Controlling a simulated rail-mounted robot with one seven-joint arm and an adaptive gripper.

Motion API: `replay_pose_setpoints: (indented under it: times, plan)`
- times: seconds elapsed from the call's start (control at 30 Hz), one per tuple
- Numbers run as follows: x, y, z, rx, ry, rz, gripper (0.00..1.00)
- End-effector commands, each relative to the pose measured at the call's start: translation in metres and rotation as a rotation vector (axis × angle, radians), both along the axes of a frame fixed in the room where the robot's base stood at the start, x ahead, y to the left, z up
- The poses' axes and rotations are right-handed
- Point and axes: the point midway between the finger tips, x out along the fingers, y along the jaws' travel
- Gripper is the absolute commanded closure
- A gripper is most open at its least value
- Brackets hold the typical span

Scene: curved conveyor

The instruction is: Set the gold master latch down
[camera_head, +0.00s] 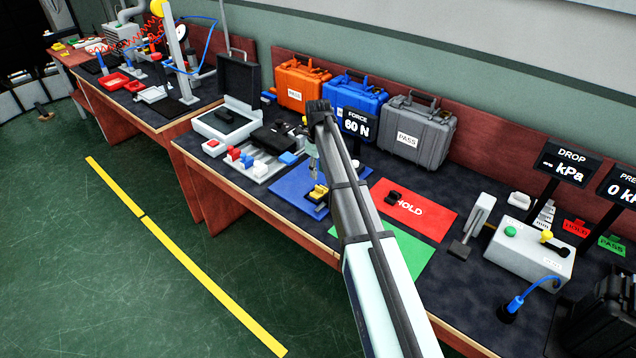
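A small yellow and black piece (318,192), which may be the gold master latch, is at the blue mat (290,182) in the middle of the bench. My gripper (315,174) points down just above it. The fingers are small and partly hidden by my arm. I cannot tell whether they touch the piece or whether it rests on the mat or on a dark holder. Another small yellow spot (304,120) shows beside my wrist, too small to identify.
Left of the mat is a rack (250,165) with red, white and blue pieces. Right are a red HOLD mat (420,205) with a dark piece and a green mat (408,250). Orange (300,82), blue (345,95) and grey PASS (415,130) cases stand behind. A FORCE display (357,124) reads 60 N.

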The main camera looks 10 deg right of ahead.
Motion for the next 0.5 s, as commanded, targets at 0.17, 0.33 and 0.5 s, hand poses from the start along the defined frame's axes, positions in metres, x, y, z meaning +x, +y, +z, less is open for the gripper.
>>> replay_pose_setpoints:
  times: [0.17, 0.33, 0.5]
  plan:
    - [0.001, 0.000, 0.025, 0.001, -0.001, 0.000, 0.66]
    - [0.000, 0.000, 0.037, 0.000, 0.000, 0.000, 0.66]
    - [0.000, 0.000, 0.039, 0.000, 0.000, 0.000, 0.66]
